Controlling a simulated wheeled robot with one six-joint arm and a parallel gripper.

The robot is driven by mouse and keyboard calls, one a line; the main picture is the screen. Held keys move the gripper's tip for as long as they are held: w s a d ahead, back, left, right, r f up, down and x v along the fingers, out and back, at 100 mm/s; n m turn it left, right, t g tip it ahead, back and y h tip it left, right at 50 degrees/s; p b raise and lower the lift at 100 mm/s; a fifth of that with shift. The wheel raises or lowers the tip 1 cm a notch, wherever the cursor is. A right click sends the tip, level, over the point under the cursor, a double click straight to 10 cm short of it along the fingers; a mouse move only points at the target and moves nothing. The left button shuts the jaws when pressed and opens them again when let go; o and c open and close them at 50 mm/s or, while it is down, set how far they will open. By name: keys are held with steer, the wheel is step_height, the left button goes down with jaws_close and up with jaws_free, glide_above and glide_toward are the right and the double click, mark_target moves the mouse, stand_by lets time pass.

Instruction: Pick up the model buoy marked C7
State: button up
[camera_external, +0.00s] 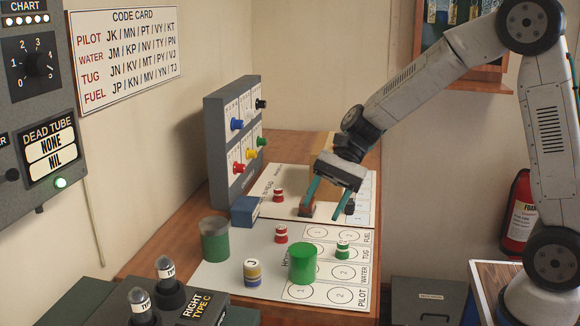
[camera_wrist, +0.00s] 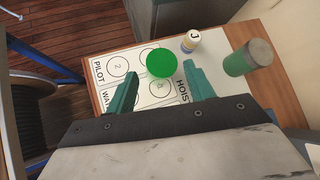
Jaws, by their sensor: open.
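No C7 marking is readable in either view, so I cannot tell which buoy is C7. Small red-and-white buoys stand at the back (camera_external: 278,195) and middle (camera_external: 281,233) of the table. A small green-and-white buoy (camera_external: 342,249) stands on the chart sheet at the right. A red-orange block-like thing (camera_external: 306,211) lies below my gripper (camera_external: 328,204), its marking unreadable. My gripper is open and empty above the table. In the wrist view its teal fingers (camera_wrist: 160,88) are spread, with a plain green cylinder (camera_wrist: 160,62) beyond them.
The green cylinder (camera_external: 302,264), a J-marked yellow-and-blue cylinder (camera_external: 252,273) and a green-grey cylinder (camera_external: 215,240) stand towards the front. A blue block (camera_external: 245,211) sits beside the upright grey panel (camera_external: 215,150) at the left. The sheet (camera_external: 338,272) has printed circles, several bare.

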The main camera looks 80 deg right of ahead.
mark_target(284, 227)
steer(key=w+d+f+m+t, duration=0.1)
steer(key=w+d+f+m, duration=0.1)
steer(key=d+f, duration=0.1)
steer(key=w+d+f+m+t, duration=0.1)
steer(key=w+d+f+m, duration=0.1)
steer(key=d, duration=0.3)
steer(key=w+d+f+m+t, duration=0.2)
steer(key=d+f+m, duration=0.2)
steer(key=d, duration=0.1)
steer(key=shift+w+d+f, duration=0.1)
steer(key=shift+w+f, duration=0.1)
steer(key=shift+w, duration=0.2)
steer(key=shift+w+d+f, duration=0.1)
steer(key=shift+w+f, duration=0.1)
steer(key=shift+f, duration=0.05)
steer(key=x, duration=0.7)
steer(key=shift+w+a+r, duration=0.1)
steer(key=shift+w+a, duration=0.05)
steer(key=shift+a, duration=0.15)
steer(key=c, duration=1)
